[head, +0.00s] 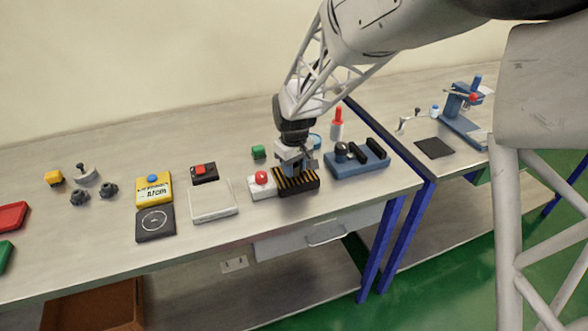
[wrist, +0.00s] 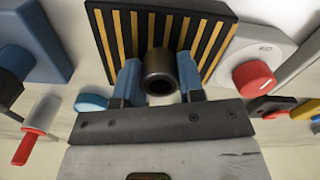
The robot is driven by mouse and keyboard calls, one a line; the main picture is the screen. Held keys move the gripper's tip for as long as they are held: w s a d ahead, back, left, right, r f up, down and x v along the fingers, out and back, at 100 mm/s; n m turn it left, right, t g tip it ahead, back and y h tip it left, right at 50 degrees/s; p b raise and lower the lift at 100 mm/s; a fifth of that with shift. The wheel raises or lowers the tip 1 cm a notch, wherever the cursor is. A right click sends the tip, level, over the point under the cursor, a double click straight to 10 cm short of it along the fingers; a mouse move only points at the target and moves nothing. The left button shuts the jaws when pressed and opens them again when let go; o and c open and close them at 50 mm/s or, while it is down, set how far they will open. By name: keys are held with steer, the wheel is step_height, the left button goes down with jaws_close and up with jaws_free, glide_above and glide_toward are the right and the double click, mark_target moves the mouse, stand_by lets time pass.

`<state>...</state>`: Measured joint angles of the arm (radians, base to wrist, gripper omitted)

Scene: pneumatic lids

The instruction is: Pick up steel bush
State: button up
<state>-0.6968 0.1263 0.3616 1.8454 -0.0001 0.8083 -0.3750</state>
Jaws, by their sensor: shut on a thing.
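The steel bush (wrist: 160,72) is a dark, hollow metal ring between the two blue fingers of my gripper (wrist: 160,82) in the wrist view. The fingers are shut on it, one on each side. Behind the bush lies a black pad with yellow stripes (wrist: 205,35). In the head view my gripper (head: 293,168) points down over this striped pad (head: 297,187). The bush is hidden or too small to make out there. I cannot tell whether the bush touches the pad or hangs just above it.
A white tray (head: 213,213) lies further left.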

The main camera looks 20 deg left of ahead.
mark_target(295, 175)
steer(key=shift+r, duration=0.15)
steer(key=shift+r, duration=0.5)
steer(key=shift+s+d+r, duration=0.1)
steer(key=shift+s+r, duration=0.05)
steer(key=shift+r, duration=0.45)
steer(key=shift+s+d+r, duration=0.1)
steer(key=shift+r, duration=0.5)
steer(key=s+d+r, duration=0.1)
steer(key=s+d, duration=0.8)
steer(key=s, duration=0.3)
steer(key=shift+d+r, duration=0.15)
steer(key=shift+d, duration=0.2)
steer(key=shift+w, duration=0.1)
